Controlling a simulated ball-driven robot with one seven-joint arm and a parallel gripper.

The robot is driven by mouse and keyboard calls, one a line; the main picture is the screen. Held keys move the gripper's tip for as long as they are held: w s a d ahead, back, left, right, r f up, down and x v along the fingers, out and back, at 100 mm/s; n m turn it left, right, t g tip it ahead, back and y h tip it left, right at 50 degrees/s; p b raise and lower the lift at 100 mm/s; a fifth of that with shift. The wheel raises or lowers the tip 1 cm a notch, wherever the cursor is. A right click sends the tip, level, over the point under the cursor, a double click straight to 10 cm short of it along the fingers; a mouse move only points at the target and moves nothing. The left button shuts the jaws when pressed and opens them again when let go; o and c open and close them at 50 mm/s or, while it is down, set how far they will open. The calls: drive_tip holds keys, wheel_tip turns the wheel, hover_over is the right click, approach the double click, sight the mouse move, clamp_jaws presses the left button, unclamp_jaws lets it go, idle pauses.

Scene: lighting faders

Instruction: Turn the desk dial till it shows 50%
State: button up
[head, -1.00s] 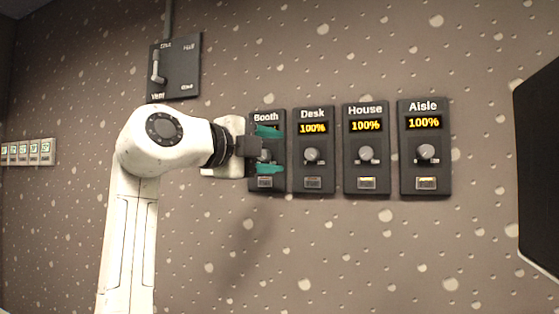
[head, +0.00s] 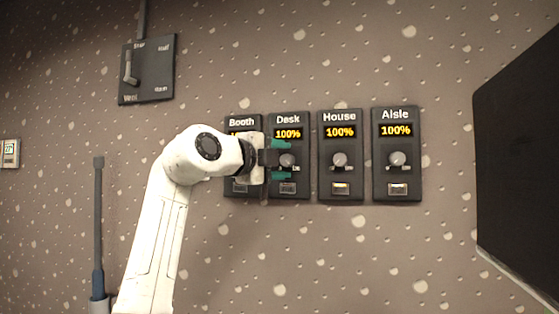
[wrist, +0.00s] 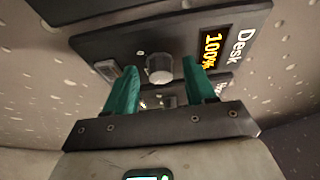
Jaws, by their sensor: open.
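The Desk panel (head: 289,192) is a dark plate on the wall, second from left in the head view. Its display reads 100% in both views. The desk dial (head: 288,160) is a grey round knob below the display; in the wrist view the knob (wrist: 160,68) shows between and just beyond the green fingertips. My gripper (head: 282,160) is open in front of the Desk panel, one finger above the knob and one below in the head view. It also shows in the wrist view (wrist: 160,80), its fingers apart and nothing held. Contact with the knob cannot be seen.
The House panel (head: 340,190) and Aisle panel (head: 397,185) stand to the right, both at 100%. The Booth panel (head: 240,122) at left is partly hidden by my arm. A lever plate (head: 160,75) is upper left. A large dark screen (head: 530,150) is far right.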

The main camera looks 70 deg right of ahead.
drive_tip(key=shift+c, duration=0.3)
clamp_jaws()
